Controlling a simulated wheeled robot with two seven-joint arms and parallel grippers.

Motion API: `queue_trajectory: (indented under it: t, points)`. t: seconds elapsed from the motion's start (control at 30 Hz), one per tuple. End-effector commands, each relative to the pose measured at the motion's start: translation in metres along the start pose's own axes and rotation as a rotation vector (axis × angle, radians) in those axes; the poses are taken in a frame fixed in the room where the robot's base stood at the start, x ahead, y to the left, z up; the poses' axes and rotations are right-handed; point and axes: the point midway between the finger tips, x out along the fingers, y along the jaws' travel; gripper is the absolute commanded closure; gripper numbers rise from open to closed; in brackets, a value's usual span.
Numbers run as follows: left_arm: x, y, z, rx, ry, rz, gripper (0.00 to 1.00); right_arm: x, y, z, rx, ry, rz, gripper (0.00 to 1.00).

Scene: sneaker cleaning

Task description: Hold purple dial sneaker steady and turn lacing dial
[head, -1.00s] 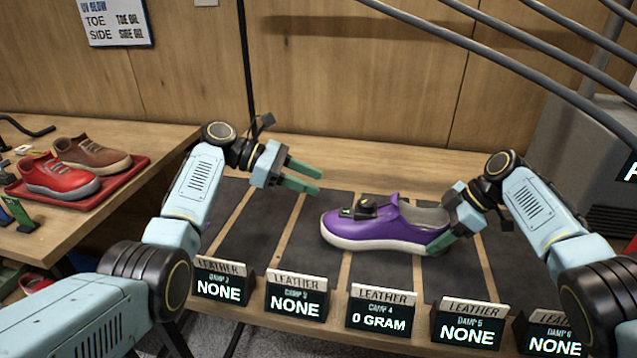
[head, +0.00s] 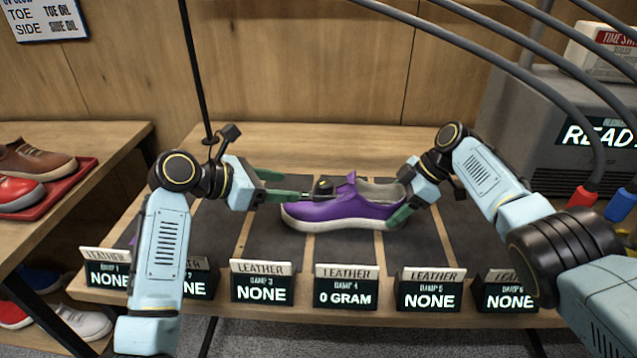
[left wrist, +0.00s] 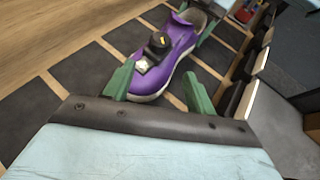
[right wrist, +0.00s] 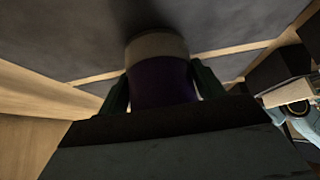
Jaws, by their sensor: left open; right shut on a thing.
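The purple sneaker (head: 335,210) with a white sole rests on a dark mat section, toe to the left. Its black lacing dial (head: 323,187) stands on top of the shoe; the dial (left wrist: 160,42) also shows in the left wrist view. My left gripper (head: 287,187) is open, its green fingers spread at the toe end, with the dial ahead of them and apart from them in the left wrist view. My right gripper (head: 400,212) is shut on the heel of the sneaker. In the right wrist view the purple heel (right wrist: 160,80) sits between its fingers.
Small display stands, including one reading 0 GRAM (head: 346,290), line the bench's front edge. A red tray (head: 60,190) with other shoes is on the left table. A grey machine (head: 560,120) with cables stands at the right. Neighbouring mat sections are clear.

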Motion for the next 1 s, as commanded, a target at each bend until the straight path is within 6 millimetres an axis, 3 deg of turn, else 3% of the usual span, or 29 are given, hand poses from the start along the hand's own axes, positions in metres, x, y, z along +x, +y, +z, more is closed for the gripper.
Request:
queue_trajectory:
  t: [0.27, 0.43, 1.0]
  points:
    - [-0.020, -0.018, 0.007, -0.073, -0.058, 0.142, 0.44, 0.001, -0.001, 0.001, 0.000, -0.002, -0.002, 0.64]
    - [-0.018, -0.019, 0.009, -0.085, -0.068, 0.162, 0.44, 0.001, -0.001, 0.001, 0.000, -0.002, -0.002, 0.64]
    - [0.078, -0.003, 0.015, -0.083, -0.066, 0.160, 0.44, 0.001, -0.001, 0.001, 0.000, -0.002, -0.002, 0.64]
